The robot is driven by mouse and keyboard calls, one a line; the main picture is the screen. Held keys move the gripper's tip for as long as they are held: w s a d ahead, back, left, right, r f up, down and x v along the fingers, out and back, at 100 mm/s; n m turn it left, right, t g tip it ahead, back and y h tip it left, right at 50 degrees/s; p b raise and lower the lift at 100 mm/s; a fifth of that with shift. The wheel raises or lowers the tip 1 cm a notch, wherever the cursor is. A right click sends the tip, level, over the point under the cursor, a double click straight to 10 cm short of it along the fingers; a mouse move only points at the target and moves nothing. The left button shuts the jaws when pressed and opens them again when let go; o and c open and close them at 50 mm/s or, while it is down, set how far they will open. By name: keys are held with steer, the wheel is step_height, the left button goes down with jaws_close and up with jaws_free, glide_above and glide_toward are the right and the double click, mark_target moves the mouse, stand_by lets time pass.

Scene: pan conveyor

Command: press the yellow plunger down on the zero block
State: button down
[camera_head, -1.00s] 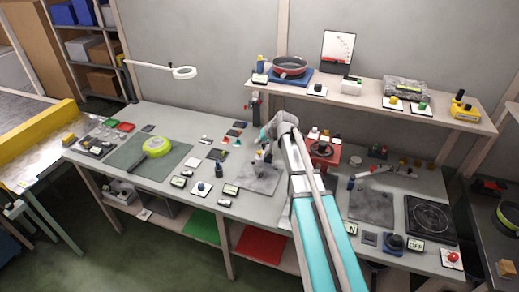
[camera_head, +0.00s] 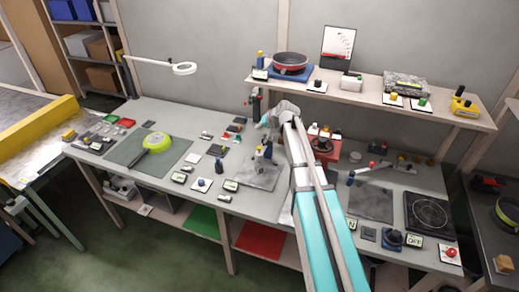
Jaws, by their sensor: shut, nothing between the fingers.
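My gripper (camera_head: 264,149) is shut and empty. It points down over a grey plate (camera_head: 262,178) near the middle of the long bench. Small dark and blue pieces (camera_head: 266,153) stand close to the fingertips at the plate's back edge. I cannot tell whether the gripper touches them. The zero block and its yellow plunger cannot be made out with certainty at this size; my gripper and arm hide part of this area.
A green-yellow pan (camera_head: 157,142) lies on a dark mat at the left. A red pan (camera_head: 290,62) sits on the raised shelf (camera_head: 370,99) behind my arm. A blue-knobbed plate (camera_head: 201,184) lies left of the grey plate. A black hot plate (camera_head: 431,217) is at the right.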

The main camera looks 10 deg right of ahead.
mark_target(259, 148)
steer(key=shift+f+b, duration=4)
steer(key=shift+f, duration=0.15)
steer(key=shift+f+b, duration=1.3)
steer(key=shift+s+f+b, duration=0.25)
steer(key=shift+f+b, duration=0.05)
steer(key=shift+b, duration=0.1)
stand_by(1.1)
steer(key=shift+r, duration=0.1)
steer(key=shift+w+a+r+p, duration=0.1)
steer(key=shift+w+r+p, duration=0.05)
steer(key=shift+r+p, duration=0.6)
steer(key=shift+w+r+p, duration=0.15)
steer(key=shift+r+p, duration=0.5)
steer(key=shift+p, duration=0.2)
